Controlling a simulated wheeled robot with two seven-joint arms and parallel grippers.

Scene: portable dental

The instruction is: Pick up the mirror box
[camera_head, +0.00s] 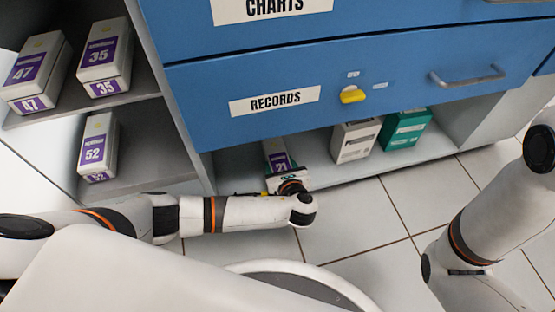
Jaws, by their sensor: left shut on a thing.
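A narrow pale box with a purple label reading 21 (279,160) stands in the low open bay under the blue drawers. My left gripper (275,181) is at its near end and is shut on it; the wrist hides the fingertips and the lower part of the box. Similar purple-labelled boxes stand at the left: 47 (32,75) and 35 (104,58) on the upper shelf, and 52 (97,148) on the shelf below. Their small words are too blurred to tell which is the mirror box. My right arm shows at the right, but its gripper is out of view.
A white box (354,142) and a green box (406,129) stand to the right in the low bay. The blue records drawer (360,75) overhangs it, with a yellow knob (352,95) and a metal handle (468,78). The tiled floor (350,215) in front is clear.

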